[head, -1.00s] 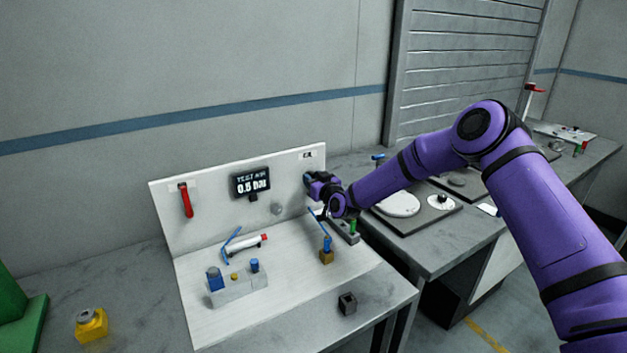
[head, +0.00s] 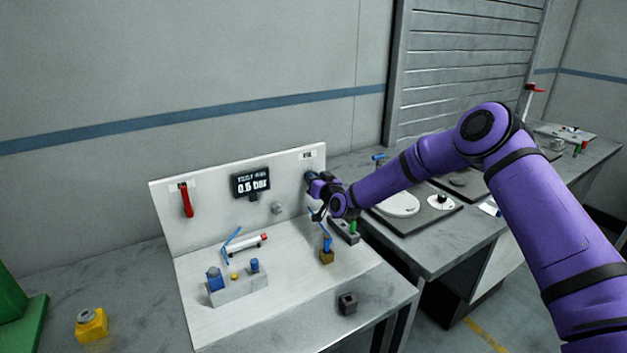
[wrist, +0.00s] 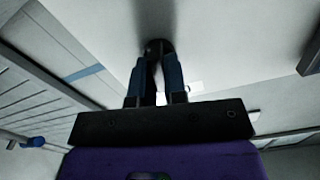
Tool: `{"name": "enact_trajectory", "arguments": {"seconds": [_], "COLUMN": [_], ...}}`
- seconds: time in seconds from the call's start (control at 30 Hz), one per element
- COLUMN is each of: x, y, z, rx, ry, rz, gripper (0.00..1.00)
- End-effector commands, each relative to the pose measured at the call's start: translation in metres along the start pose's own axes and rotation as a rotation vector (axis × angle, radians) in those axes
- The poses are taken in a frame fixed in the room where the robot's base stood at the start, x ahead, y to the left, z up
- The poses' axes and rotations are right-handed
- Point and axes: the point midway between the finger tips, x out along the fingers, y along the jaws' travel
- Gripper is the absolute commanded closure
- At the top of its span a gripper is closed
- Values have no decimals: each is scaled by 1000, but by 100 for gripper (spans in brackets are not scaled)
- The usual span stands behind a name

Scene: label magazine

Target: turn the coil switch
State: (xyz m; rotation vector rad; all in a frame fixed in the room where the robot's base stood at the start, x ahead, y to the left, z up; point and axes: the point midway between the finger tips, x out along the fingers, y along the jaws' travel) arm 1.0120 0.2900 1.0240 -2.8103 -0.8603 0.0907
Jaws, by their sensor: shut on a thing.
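My gripper (head: 314,183) is at the right end of the upright white panel (head: 220,197), just below a small label. In the wrist view its two blue-grey fingers (wrist: 158,66) are shut on a small dark knob (wrist: 158,46) on the panel face, which I take to be the coil switch. The fingers cover most of the knob, so its pointing direction cannot be told. In the head view the gripper hides the knob.
A display (head: 251,183) reads about 0.5 bar. A red lever (head: 187,200) hangs at the panel's left. A dark block (head: 347,303) is at the front right.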

Motion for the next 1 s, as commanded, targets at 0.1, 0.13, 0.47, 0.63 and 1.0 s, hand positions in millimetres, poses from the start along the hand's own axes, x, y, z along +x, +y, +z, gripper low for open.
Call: {"name": "enact_trajectory", "arguments": {"seconds": [0.1,0.13,0.47,0.63,1.0], "x": [0,0,0,0,0], "y": [1,1,2,3,3], "z": [0,0,1,0,1], "rx": [101,127,388,482,573], "ry": [-1,-1,0,1,0], "rz": [1,1,1,1,0], "gripper": [100,100,100,100,100]}}
